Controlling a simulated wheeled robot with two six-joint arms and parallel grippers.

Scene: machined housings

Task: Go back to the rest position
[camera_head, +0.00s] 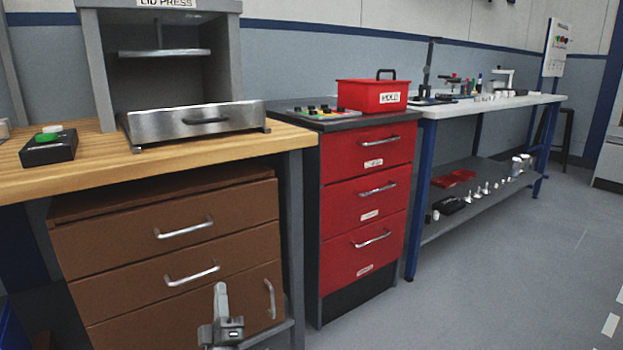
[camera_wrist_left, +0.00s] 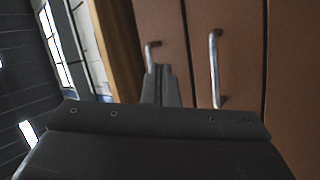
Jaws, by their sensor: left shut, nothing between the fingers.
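My left gripper (camera_head: 220,296) shows at the bottom of the head view, in front of the brown drawer cabinet (camera_head: 140,232). Its fingers are together, pointing up, with nothing between them. In the left wrist view the closed fingers (camera_wrist_left: 160,82) stand before the brown cabinet front (camera_wrist_left: 240,60), with two metal handles beyond them. Whether the gripper touches the cabinet cannot be told. My right gripper is in neither view.
A wooden bench (camera_head: 240,146) carries the lid press (camera_head: 170,60) and a black box with a green button (camera_head: 48,147). A red drawer cabinet (camera_head: 365,200) with a red box (camera_head: 372,96) on top stands beside it. Grey floor (camera_head: 480,270) is clear at right.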

